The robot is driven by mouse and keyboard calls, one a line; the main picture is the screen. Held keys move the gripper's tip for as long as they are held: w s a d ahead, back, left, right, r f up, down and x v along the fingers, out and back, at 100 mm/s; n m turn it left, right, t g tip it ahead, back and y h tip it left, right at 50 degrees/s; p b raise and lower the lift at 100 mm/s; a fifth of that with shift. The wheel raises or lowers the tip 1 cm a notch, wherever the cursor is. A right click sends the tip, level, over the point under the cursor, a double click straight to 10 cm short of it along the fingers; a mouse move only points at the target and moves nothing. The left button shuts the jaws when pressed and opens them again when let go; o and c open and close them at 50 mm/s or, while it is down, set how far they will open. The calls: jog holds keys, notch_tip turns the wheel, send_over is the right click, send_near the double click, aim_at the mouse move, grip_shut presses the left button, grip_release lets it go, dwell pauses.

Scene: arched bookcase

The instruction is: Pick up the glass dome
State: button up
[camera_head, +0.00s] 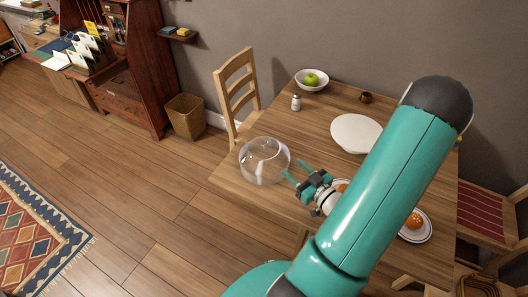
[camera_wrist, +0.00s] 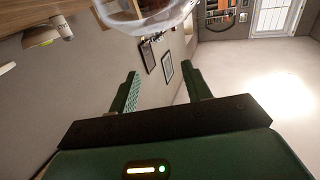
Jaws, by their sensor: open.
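The clear glass dome (camera_head: 264,161) is at the near left corner of the wooden table (camera_head: 290,125) in the head view. It also shows at the top edge of the wrist view (camera_wrist: 147,14), partly cut off. My gripper (camera_head: 293,170) is just to the right of the dome, its fingers pointing towards it. In the wrist view my gripper (camera_wrist: 162,76) is open, with nothing between its fingers. The dome lies beyond the fingertips there, above the gap. Whether a fingertip touches the glass is hard to tell.
A white plate (camera_head: 356,133), a bowl (camera_head: 311,80) with a green apple, a shaker (camera_head: 296,102) and a small brown cup (camera_head: 366,97) stand on the table. A plate of orange food (camera_head: 415,224) is partly behind my arm. A wooden chair (camera_head: 237,92) stands behind the dome.

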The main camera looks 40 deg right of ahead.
send_near(267, 145)
jog(key=w, duration=0.3)
jog(key=shift+w+a+r, duration=0.1)
jog(key=shift+w+r, duration=0.15)
jog(key=shift+w, duration=0.05)
jog(key=shift+w+d+f, duration=0.15)
jog(key=shift+w, duration=1.15)
jog(key=shift+w+d+f, duration=0.15)
jog(key=shift+w+d, duration=0.05)
jog(key=shift+w, duration=1.15)
grip_shut()
